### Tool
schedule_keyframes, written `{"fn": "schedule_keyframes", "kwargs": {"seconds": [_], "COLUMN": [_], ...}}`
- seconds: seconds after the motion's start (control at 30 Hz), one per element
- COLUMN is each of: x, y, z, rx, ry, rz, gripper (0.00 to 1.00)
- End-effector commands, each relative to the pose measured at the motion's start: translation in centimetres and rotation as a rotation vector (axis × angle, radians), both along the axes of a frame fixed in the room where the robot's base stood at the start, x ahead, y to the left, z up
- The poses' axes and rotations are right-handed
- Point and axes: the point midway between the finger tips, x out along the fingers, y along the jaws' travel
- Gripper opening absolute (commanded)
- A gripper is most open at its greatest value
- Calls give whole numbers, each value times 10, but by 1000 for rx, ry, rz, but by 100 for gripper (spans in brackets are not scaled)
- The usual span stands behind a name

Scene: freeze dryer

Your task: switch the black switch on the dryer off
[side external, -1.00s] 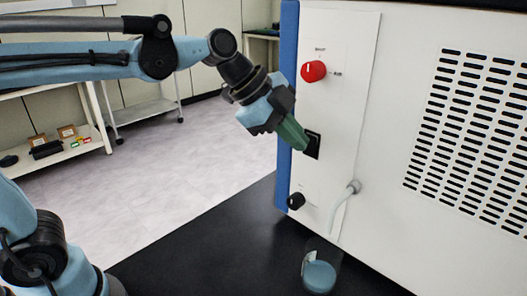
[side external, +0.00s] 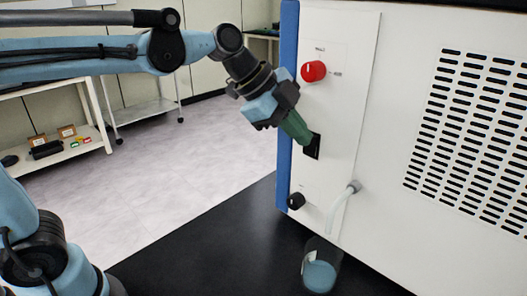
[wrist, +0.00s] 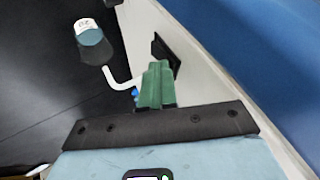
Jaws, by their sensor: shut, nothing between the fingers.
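The black switch (side external: 313,147) sits on the white side panel of the dryer (side external: 395,130), below a red knob. In the wrist view the switch (wrist: 168,50) shows just beyond the fingertips. My gripper (side external: 305,138), with green fingers, is shut and empty. Its tips are at the switch's upper left part and partly hide it. In the wrist view my gripper (wrist: 158,68) covers the lower part of the switch. Whether the tips touch it, and which way the switch is tipped, I cannot tell.
The red knob (side external: 313,71) is above the switch and a small black knob (side external: 296,200) below it. Vent slots (side external: 465,140) are at right.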

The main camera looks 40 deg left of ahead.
Motion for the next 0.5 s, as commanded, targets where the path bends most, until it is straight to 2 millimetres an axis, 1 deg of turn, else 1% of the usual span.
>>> {"fn": "schedule_keyframes", "kwargs": {"seconds": [0.23, 0.5], "x": [0, 0], "y": [0, 0], "z": [11, 13], "rx": [-1, 0], "ry": [-1, -1], "rz": [0, 0], "gripper": [0, 0]}}
